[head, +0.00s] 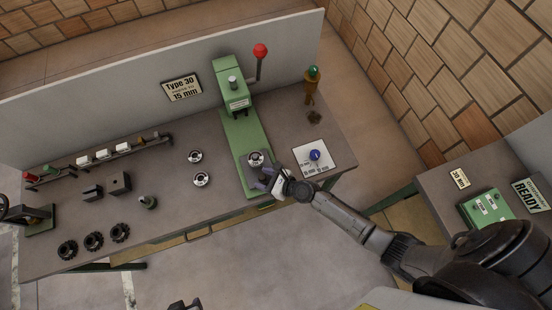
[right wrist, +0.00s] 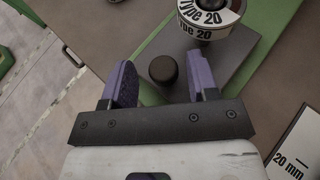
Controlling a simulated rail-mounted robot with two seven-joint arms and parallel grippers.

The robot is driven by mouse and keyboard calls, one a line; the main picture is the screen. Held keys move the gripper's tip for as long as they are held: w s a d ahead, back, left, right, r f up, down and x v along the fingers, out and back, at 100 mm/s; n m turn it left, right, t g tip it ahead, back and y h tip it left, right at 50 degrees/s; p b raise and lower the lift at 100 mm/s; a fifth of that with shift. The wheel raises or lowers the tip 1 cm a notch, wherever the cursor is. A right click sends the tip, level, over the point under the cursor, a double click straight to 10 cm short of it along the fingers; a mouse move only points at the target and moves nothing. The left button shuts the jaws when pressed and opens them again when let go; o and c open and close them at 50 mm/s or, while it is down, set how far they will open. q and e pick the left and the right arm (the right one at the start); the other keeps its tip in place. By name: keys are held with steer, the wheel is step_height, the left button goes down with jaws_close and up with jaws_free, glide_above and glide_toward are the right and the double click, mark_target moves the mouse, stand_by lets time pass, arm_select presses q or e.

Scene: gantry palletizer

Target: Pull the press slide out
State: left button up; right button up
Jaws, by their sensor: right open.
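The green press (head: 235,95) stands at the back of the bench, with a red-knobbed lever (head: 260,52). Its grey slide (head: 245,176) lies on the green base towards the front edge and carries a ring part (head: 255,159). In the right wrist view the ring part (right wrist: 208,14) is labelled Type 20, and the slide (right wrist: 228,52) has a round black knob (right wrist: 163,69). My right gripper (head: 269,178) is open at the slide's front; its purple fingers stand either side of the knob, with gaps. A dark shape at the bottom edge may be my left gripper (head: 185,304).
Two loose ring parts (head: 198,168) lie left of the press. A white 20 mm card (head: 312,157) with a blue-topped part lies to the right, near a brown post with a green top (head: 312,86). A side table (head: 445,188) holds a green button box (head: 487,208).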

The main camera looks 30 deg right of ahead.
steer(key=shift+s+d+r, duration=0.1)
steer(key=shift+s+d, duration=0.05)
steer(key=shift+s, duration=0.05)
steer(key=v, duration=1.3)
steer(key=shift+r, duration=0.15)
